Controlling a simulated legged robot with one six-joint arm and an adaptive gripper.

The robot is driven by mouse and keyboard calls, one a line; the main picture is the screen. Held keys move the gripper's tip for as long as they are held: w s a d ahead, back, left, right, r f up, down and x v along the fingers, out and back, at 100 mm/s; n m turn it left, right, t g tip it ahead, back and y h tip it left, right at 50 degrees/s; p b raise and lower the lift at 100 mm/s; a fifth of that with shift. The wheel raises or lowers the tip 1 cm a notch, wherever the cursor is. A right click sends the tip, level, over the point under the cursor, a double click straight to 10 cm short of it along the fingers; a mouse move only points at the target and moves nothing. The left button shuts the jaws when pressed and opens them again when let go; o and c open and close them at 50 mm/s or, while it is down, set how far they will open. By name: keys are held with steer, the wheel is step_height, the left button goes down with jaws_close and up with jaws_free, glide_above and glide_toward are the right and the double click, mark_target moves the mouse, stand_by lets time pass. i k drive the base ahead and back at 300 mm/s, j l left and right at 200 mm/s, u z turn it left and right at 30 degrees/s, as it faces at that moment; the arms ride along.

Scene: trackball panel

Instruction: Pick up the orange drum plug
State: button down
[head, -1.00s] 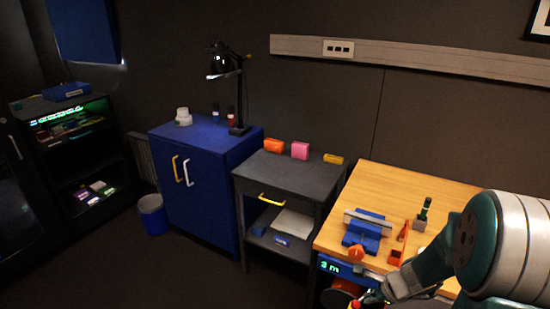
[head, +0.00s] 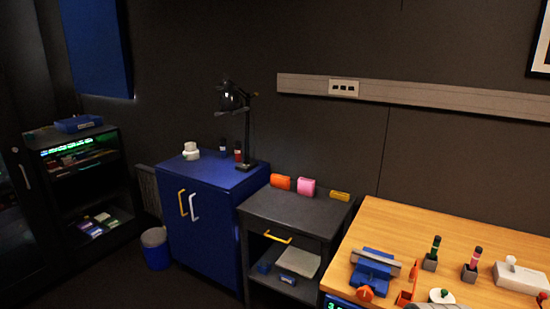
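An orange round piece (head: 366,293) sits at the front edge of the wooden bench, just in front of a blue vise-like device (head: 373,268). An orange block (head: 280,182) lies on top of the dark grey cabinet, left of a pink block. I cannot tell for sure which of these orange things is the drum plug. My gripper is not in view.
The wooden bench (head: 440,235) also holds an orange-red bracket (head: 405,297), two dark stands with green and red tops, and a white box with a ball (head: 522,275). A pink block (head: 306,187) and a yellow block (head: 339,196) lie on the grey cabinet.

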mark_target(412, 273)
steer(key=i+l+z, duration=0.5)
steer(key=l, duration=0.2)
steer(key=i+l+u, duration=0.1)
steer(key=i, duration=0.55)
